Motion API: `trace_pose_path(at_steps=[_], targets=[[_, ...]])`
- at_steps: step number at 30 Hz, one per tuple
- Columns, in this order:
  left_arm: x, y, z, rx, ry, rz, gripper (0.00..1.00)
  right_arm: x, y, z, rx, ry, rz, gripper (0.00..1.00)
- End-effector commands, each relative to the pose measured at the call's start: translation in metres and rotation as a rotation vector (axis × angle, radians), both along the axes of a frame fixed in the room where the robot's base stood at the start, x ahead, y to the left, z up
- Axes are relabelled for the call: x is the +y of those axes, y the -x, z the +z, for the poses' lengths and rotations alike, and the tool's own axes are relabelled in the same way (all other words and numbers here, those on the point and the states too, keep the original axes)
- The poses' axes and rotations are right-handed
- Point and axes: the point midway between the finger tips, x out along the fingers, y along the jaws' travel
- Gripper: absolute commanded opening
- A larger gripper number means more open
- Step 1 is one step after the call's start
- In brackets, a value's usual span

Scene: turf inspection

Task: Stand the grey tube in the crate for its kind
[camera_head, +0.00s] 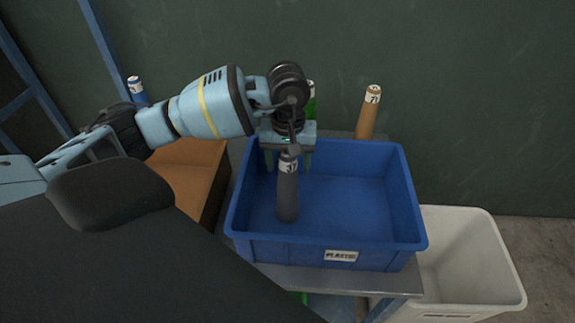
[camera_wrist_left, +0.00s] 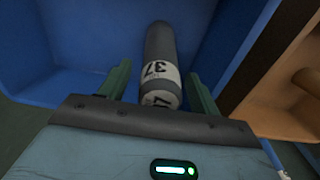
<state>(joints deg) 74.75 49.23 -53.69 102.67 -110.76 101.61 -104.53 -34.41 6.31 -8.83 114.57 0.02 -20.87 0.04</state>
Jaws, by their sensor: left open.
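The grey tube (camera_head: 288,195) stands roughly upright inside the blue crate (camera_head: 335,252), near its left side. The crate has a label reading PLASTIC on its front. The tube's top has a white band marked 37, which also shows on the tube in the left wrist view (camera_wrist_left: 158,60). My left gripper (camera_head: 288,163) is open at the tube's top, with one finger on each side. In the left wrist view, gaps show between the tube and the fingers of my left gripper (camera_wrist_left: 163,92). My right gripper is not in view.
A white bin (camera_head: 480,262) stands right of the blue crate, and a brown crate (camera_head: 190,165) stands left of it. A brown tube (camera_head: 368,112), a blue tube (camera_head: 138,92) and a partly hidden green tube (camera_head: 312,92) stand behind. The right part of the blue crate is clear.

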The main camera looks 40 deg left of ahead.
Motion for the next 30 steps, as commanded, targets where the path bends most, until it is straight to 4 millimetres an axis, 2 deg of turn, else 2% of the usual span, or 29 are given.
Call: trace_pose_path(at_steps=[9,15,21,30], targets=[[0.000,-0.001,0.063,-0.004,0.001,-0.001,0.63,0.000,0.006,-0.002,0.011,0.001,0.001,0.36],[0.000,0.000,0.093,-0.001,0.000,0.000,0.63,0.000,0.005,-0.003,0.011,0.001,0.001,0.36],[0.000,0.000,0.106,0.001,0.001,-0.001,0.63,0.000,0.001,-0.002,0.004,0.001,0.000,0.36],[0.000,0.001,0.107,0.001,0.000,-0.001,0.63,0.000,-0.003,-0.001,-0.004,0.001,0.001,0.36]])
